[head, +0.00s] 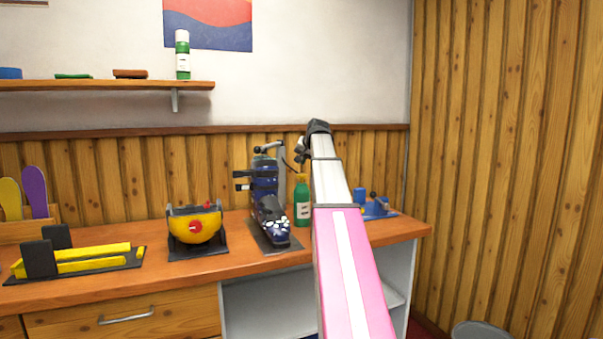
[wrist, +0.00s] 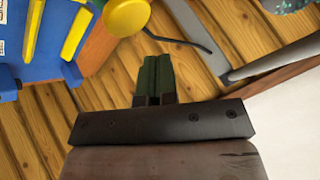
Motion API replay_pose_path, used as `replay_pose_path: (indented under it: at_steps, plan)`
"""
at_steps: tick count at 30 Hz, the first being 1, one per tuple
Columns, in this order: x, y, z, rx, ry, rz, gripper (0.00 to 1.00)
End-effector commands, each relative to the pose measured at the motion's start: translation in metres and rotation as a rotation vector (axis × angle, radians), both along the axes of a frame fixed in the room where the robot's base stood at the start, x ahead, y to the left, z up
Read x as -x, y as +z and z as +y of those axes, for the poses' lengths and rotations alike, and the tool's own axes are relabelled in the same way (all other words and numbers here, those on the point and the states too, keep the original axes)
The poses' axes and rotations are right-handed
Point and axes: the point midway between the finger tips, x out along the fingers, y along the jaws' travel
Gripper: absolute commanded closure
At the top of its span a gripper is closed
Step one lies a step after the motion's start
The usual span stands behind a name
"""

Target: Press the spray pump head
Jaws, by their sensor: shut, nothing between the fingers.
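The green spray bottle (head: 302,207) stands upright on the bench, just right of the ski boot. It has a pale label and a yellow pump head (head: 301,178). A yellow round part at the top of the wrist view (wrist: 127,14), with a thin dark curved tube beside it, looks like the pump head. My gripper (head: 300,156) is above the bottle in the head view, with a gap between them. In the wrist view its fingers (wrist: 155,58) are together and empty, below and right of the yellow part, apart from it. My arm hides some bench right of the bottle.
The dark blue ski boot (head: 268,205) and its grey stand are close on the bottle's left. A blue tool (head: 378,207) lies right of my arm. A yellow device (head: 196,226) and a yellow-railed vise (head: 78,261) sit farther left. The slatted wall is behind.

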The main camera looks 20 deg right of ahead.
Motion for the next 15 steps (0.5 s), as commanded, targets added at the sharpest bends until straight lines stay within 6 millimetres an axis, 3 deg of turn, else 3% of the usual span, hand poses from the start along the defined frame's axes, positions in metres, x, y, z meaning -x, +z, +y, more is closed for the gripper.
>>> replay_pose_path:
  at_steps: [9, 15]
  plan:
    - [0.011, 0.069, 0.004, 0.283, 0.34, 0.264, 1.0]
    - [0.024, 0.097, 0.005, 0.365, 0.482, 0.376, 1.0]
